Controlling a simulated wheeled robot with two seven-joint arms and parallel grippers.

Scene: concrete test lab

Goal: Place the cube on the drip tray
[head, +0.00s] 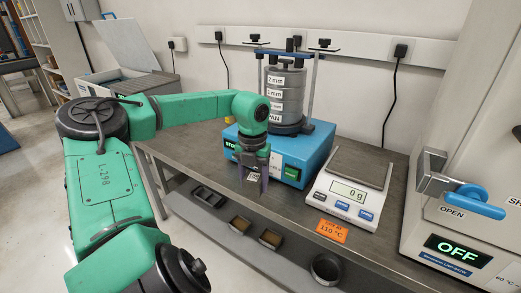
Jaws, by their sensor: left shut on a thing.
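My left gripper (252,184) points down at the front edge of the grey bench, in front of the blue sieve shaker. It is shut on a small grey thing with a pale label (253,177), which I take to be the cube; the fingers hide most of it. I cannot tell its exact height or whether it touches the bench. A shallow black tray (208,197) lies on the lower shelf, left of the gripper; it may be the drip tray, but I cannot be sure. My right gripper is not in view.
On the bench (200,136) stand the blue sieve shaker (316,150) and a scale (350,188) reading 0 g. An oven (460,220) marked OFF is at right. The lower shelf (285,262) holds two small boxes (240,225) and a round container (326,268).

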